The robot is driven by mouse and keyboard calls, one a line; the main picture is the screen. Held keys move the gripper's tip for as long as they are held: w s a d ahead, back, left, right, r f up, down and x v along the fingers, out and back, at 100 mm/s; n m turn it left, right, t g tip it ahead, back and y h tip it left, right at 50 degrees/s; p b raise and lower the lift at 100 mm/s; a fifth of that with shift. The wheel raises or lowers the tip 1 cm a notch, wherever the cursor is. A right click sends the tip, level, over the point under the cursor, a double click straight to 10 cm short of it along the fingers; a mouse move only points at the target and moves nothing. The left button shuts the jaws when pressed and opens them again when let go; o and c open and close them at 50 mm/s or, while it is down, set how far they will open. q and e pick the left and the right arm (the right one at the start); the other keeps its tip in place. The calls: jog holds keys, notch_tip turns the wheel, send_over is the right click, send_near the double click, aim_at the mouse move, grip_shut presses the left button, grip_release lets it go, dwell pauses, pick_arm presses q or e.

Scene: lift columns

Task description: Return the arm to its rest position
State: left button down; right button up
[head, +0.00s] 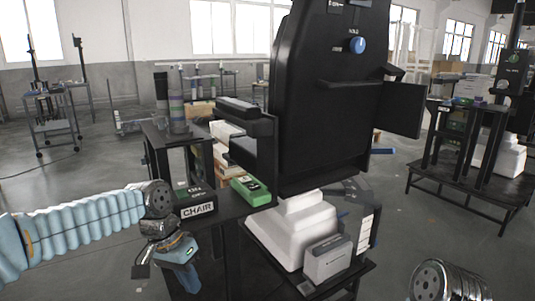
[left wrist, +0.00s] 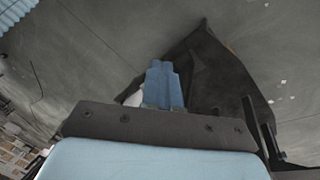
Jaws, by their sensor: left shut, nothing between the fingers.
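My left arm, in a light blue ribbed sleeve, comes in from the left in the head view. My left gripper (head: 180,270) hangs fingers down in front of the small black table by the chair. It is shut and empty. In the left wrist view its blue fingers (left wrist: 160,84) show pressed together, with the floor and a dark shape behind them. Of my right arm only a round metal joint shows at the bottom right of the head view; its gripper is out of the frame.
A black table (head: 228,207) bears a "CHAIR" box (head: 197,208) and a green case (head: 250,190), close beside my left gripper. A big black chair back (head: 330,110) stands on a white base (head: 300,232). Grey floor (head: 85,190) is open at left.

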pick_arm(q)
jog(key=s+d+f+n+h, duration=0.1)
jog(key=d+f, duration=0.2)
jog(key=f, duration=0.8)
jog(key=s+d+f+n+h, duration=0.1)
jog(key=d+f, duration=0.2)
jog(key=f, duration=0.8)
jog(key=s+f+n+y, duration=0.1)
jog(key=s+f+n, duration=0.3)
jog(key=s+f, duration=1)
notch_tip(320, 180, down, 4)
jog(key=shift+s+r+n+t, duration=0.1)
jog(key=shift+s+n+t, duration=0.2)
jog(key=shift+t, duration=0.1)
